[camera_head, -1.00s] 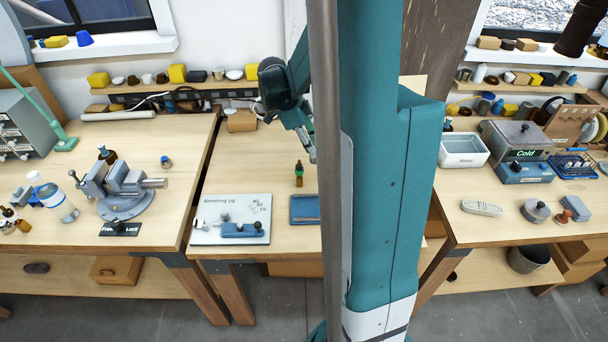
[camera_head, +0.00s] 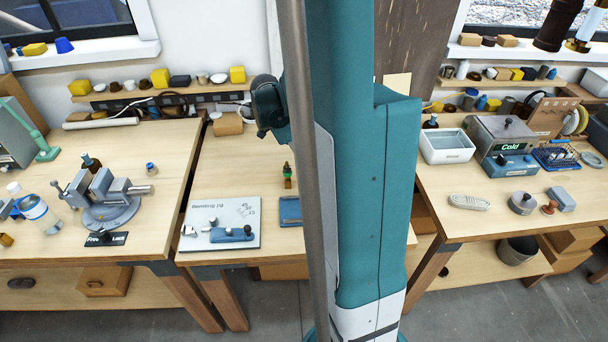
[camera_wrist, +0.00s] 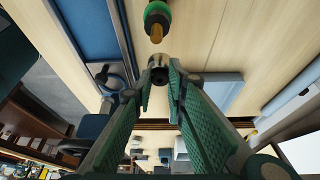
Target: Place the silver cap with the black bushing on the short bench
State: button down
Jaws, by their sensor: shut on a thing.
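My gripper (camera_wrist: 160,76) is shut on the silver cap (camera_wrist: 157,61) in the wrist view, holding it between the green-padded fingertips. A dark part, possibly the black bushing, shows at the cap's lower side, but the fingers partly hide it. The short bench (camera_head: 222,165) is the middle wooden bench in the head view. Its pale wood also shows behind the cap in the wrist view (camera_wrist: 215,45). I cannot tell the gap between cap and bench. In the head view, my column hides the gripper and cap.
A small green-and-amber bottle (camera_head: 287,176) stands on the short bench, close beyond the cap in the wrist view (camera_wrist: 157,18). The bending jig board (camera_head: 240,212) and a blue tray (camera_head: 290,210) lie at the front. A vise (camera_head: 108,200) stands on the left bench.

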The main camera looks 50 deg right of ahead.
aim_at(306, 173)
jog(key=shift+f, duration=1.1)
jog(key=shift+f, duration=0.15)
jog(key=shift+f+b, duration=0.3)
jog(key=shift+f, duration=1.65)
jog(key=shift+f, duration=0.15)
jog(key=c, duration=2.3)
grip_release()
jog(key=shift+r, duration=0.2)
jog(key=p+v, duration=0.1)
jog(key=v, duration=1.1)
